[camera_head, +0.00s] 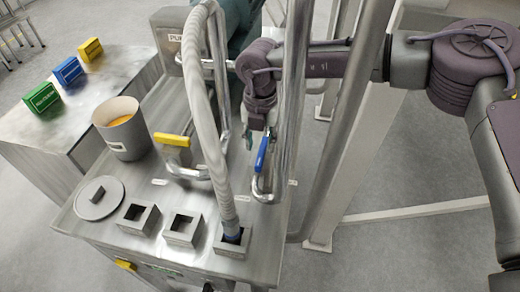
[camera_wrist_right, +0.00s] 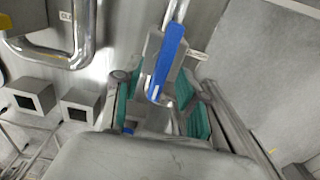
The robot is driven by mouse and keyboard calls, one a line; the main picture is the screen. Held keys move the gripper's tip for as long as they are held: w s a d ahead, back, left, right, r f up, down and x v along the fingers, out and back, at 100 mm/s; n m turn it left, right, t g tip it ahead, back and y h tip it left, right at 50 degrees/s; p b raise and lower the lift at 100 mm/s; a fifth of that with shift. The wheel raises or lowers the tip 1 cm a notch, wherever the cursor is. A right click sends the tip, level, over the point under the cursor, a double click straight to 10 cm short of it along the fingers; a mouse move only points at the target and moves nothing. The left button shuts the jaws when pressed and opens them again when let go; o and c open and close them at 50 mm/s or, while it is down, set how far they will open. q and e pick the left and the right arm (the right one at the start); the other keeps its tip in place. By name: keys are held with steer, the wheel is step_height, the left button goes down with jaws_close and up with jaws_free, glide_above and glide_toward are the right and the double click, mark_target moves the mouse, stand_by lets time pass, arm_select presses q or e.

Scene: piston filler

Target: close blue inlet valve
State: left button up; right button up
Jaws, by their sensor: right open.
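The blue inlet valve handle (camera_head: 262,154) sits on a bent steel pipe at the right side of the steel machine top, tilted steeply in the head view. My right gripper (camera_head: 258,132) is just above and behind it, pointing down. In the right wrist view the blue handle (camera_wrist_right: 167,60) reaches from the top toward the space between the green-padded fingers of my right gripper (camera_wrist_right: 160,105). The fingers are apart, one on each side of the handle's lower end. Whether a finger touches it, I cannot tell. My left gripper is out of view.
A yellow valve handle (camera_head: 172,140) and a pot with orange contents (camera_head: 121,128) stand to the left. A thick hose (camera_head: 205,110) and upright steel posts (camera_head: 293,90) are close to my right arm. A round lid (camera_head: 100,205) lies at the front left.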

mark_target(262, 154)
steer(key=shift+f, duration=0.8)
steer(key=shift+d+f, duration=0.25)
steer(key=shift+f, duration=0.25)
steer(key=shift+a, duration=0.1)
steer(key=shift+c, duration=0.4)
jaws_close()
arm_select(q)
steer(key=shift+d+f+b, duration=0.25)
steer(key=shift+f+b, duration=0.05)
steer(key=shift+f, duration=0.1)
